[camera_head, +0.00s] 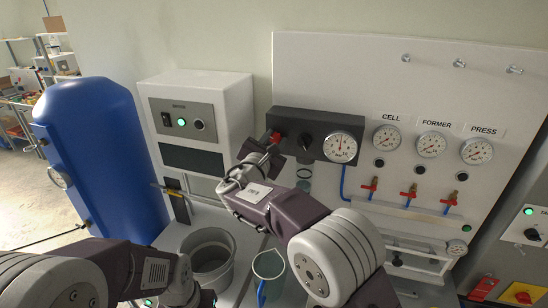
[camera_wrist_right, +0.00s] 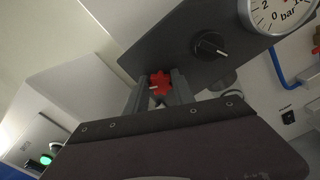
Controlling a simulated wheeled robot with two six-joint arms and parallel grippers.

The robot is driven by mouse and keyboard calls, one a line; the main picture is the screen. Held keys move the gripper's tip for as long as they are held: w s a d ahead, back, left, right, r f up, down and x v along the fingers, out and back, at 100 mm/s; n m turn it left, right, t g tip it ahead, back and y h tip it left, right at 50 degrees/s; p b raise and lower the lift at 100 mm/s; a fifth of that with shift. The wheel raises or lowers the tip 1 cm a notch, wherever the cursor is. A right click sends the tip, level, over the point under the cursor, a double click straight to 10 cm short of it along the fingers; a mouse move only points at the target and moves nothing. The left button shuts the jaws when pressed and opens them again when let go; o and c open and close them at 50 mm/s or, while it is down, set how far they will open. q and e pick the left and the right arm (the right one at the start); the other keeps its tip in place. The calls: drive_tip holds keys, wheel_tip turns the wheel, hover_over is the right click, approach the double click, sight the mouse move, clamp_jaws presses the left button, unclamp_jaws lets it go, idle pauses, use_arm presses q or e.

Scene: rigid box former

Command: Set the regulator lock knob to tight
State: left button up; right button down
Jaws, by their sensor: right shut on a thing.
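The dark regulator block (camera_head: 290,122) is mounted at the left edge of the pale panel. It carries a red knob (camera_head: 276,137) at its left, a black knob (camera_head: 305,142) in the middle and a round gauge (camera_head: 342,147) at its right. My right gripper (camera_head: 268,145) is at the red knob. In the right wrist view, the red knob (camera_wrist_right: 159,84) sits between the two fingers of my right gripper (camera_wrist_right: 160,90), which is shut on it. The black knob (camera_wrist_right: 210,46) is clear of the fingers. My left arm shows at the lower left, without visible fingertips.
A white box with a green light (camera_head: 205,100) stands left of the panel. A blue tank (camera_head: 100,150) is farther left. A grey bucket (camera_head: 210,240) and a clear jug (camera_head: 268,265) stand below my right arm. Several red valves (camera_head: 409,190) line the panel at right.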

drive_tip(key=m+b, duration=0.2)
drive_tip(key=b, duration=0.1)
drive_tip(key=m+b, duration=0.3)
drive_tip(key=b, duration=0.1)
drive_tip(key=m+b, duration=0.3)
drive_tip(key=shift+f, duration=0.3)
drive_tip(key=m+b, duration=0.2)
drive_tip(key=shift+m, duration=0.3)
drive_tip(key=shift+d+r+m+b, duration=0.1)
drive_tip(key=shift+m+b, duration=0.55)
drive_tip(key=shift+m, duration=0.45)
drive_tip(key=c, duration=1.1)
unclamp_jaws()
drive_tip(key=shift+o, duration=0.2)
drive_tip(key=shift+s, duration=0.1)
